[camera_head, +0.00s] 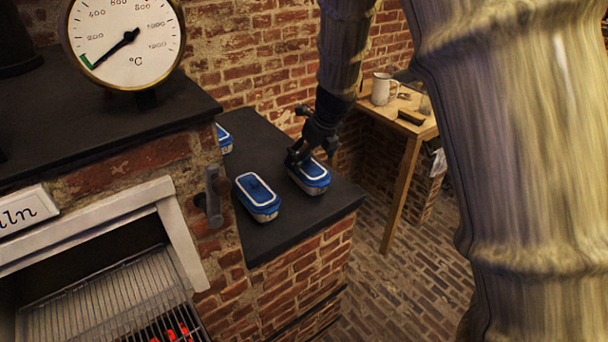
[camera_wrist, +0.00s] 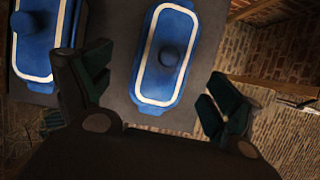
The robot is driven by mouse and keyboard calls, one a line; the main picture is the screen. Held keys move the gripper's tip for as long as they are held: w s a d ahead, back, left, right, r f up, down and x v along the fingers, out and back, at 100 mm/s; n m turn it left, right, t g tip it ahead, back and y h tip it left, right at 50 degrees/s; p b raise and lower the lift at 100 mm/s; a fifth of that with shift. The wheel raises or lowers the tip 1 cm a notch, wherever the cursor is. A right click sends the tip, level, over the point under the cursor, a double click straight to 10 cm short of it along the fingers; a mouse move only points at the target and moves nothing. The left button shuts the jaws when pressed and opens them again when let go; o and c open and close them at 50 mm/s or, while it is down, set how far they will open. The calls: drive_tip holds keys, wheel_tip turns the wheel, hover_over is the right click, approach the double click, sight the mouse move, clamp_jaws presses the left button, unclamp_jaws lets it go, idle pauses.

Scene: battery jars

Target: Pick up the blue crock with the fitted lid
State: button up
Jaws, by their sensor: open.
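Several blue crocks with a white band around the top stand on a dark counter. One crock (camera_head: 312,178) is at the right, below my gripper (camera_head: 303,157); a second crock (camera_head: 257,196) is to its left, and a third (camera_head: 224,139) is partly hidden behind the brickwork. In the wrist view the nearer crock (camera_wrist: 168,53) has a blue lid with a round knob and lies ahead between the open fingers of my gripper (camera_wrist: 157,88). A neighbouring knobbed crock (camera_wrist: 35,38) is at the left, cut by the frame. I cannot tell how each lid is seated.
The dark counter (camera_head: 274,243) ends at a brick edge near the right crock. A kiln with a dial (camera_head: 125,42) and a grate (camera_head: 95,300) stands at the left. A wooden table (camera_head: 402,120) with a white mug (camera_head: 381,89) is behind at the right.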

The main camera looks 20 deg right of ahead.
sight(309, 167)
drive_tip(key=x, duration=0.4)
drive_tip(key=shift+d+f, duration=0.2)
drive_tip(key=shift+d, duration=0.05)
drive_tip(key=shift+f, duration=0.35)
drive_tip(key=shift+p+x, duration=0.4)
drive_tip(key=shift+x, duration=1.85)
drive_tip(key=shift+d, duration=0.1)
drive_tip(key=c, duration=1.2)
drive_tip(key=shift+c, duration=1.1)
